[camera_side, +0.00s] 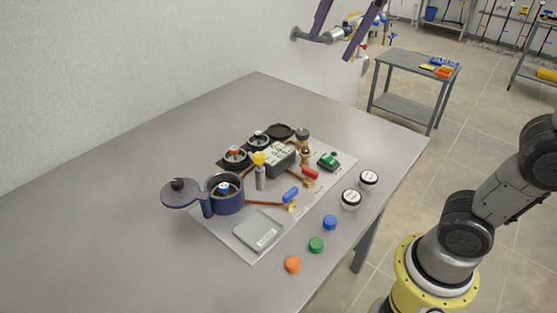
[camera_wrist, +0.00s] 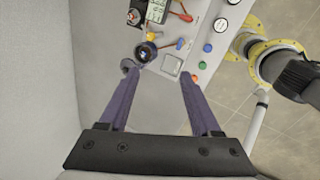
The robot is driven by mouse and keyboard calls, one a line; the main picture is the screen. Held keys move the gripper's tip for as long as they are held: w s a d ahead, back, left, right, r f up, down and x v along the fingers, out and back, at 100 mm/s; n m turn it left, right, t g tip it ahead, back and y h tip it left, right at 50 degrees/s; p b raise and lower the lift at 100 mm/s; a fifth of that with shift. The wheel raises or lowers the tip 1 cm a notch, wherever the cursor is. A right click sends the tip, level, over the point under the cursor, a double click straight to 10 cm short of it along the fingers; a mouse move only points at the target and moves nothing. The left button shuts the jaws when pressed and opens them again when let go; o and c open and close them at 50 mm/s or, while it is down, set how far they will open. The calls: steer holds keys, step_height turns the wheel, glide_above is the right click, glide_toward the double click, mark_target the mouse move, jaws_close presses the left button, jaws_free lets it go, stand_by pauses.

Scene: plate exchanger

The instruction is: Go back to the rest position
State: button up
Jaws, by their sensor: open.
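My gripper (camera_side: 331,46) hangs at the top of the side view, with only its two purple fingers showing at the picture's edge. In the wrist view my gripper (camera_wrist: 158,75) has its fingers wide apart, with nothing between them. It is high above the table and apart from everything on it. The grey panel (camera_side: 205,222) with the exchanger parts lies on the table. A dark blue pot (camera_side: 228,205) with its round lid swung out to the left stands on the panel's left part; the pot also shows in the wrist view (camera_wrist: 146,62).
The grey table (camera_side: 110,200) has free room at its left and front. Orange (camera_side: 292,264), green (camera_side: 316,244) and blue (camera_side: 329,222) caps lie along the panel's front right. Two white-topped round pieces (camera_side: 351,199) stand nearby. A side table (camera_side: 407,105) stands beyond.

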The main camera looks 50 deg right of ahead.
steer(key=s+d+f+m, duration=0.1)
steer(key=s+f+m, duration=0.5)
steer(key=f+m, duration=0.3)
steer(key=s+d+f+m+t, duration=0.1)
steer(key=s+d+f+m, duration=0.1)
steer(key=s+f+m, duration=0.4)
steer(key=shift+s+f+m, duration=0.2)
steer(key=shift+f+m, duration=1.65)
steer(key=shift+m, duration=0.75)
